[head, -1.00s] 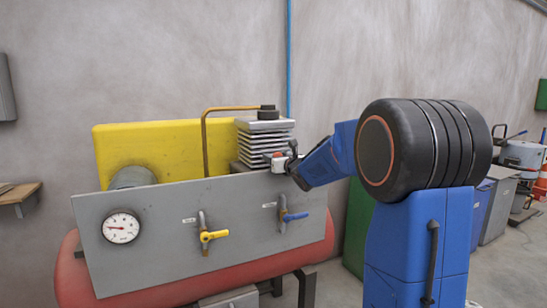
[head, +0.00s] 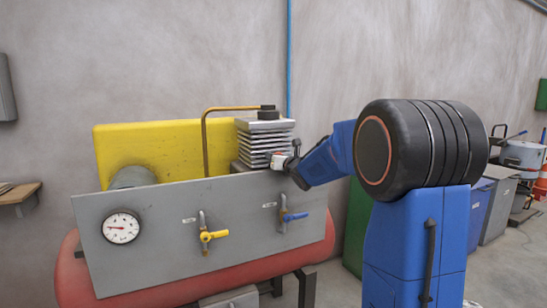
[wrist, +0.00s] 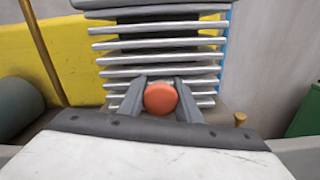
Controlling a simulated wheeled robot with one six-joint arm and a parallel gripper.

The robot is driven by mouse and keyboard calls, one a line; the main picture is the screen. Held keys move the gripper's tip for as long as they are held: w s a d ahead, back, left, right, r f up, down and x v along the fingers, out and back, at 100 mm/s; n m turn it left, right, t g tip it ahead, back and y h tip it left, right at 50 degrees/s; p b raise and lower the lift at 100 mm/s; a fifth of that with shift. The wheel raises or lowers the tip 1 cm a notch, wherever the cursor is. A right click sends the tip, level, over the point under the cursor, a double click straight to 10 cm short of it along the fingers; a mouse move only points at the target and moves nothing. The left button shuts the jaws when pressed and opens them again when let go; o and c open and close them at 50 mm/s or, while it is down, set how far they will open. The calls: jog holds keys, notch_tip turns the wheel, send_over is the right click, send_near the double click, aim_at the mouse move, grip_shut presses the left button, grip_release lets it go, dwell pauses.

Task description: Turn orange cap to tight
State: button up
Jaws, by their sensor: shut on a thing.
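The orange cap (wrist: 160,98) is a round, domed knob in the middle of the wrist view, in front of the compressor's pale cooling fins (wrist: 155,62). My gripper (wrist: 160,95) has a dark finger on each side of the cap and is shut on it. In the head view my gripper (head: 283,158) is at the right side of the finned block (head: 262,142). The cap's orange is barely visible there, hidden by the gripper. Any thread or seat behind the cap is hidden.
A grey panel (head: 155,225) with a pressure gauge (head: 121,228), a yellow-handled valve (head: 213,236) and a blue-handled valve (head: 293,216) stands below. A yellow housing (head: 160,150) and a copper pipe (head: 205,140) are to the left. A small brass fitting (wrist: 240,119) sits right of the cap.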

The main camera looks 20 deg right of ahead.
jog(key=shift+m, duration=0.5)
jog(key=o, duration=1)
jog(key=shift+s, duration=0.1)
jog(key=s, duration=1.7)
jog(key=shift+s, duration=0.1)
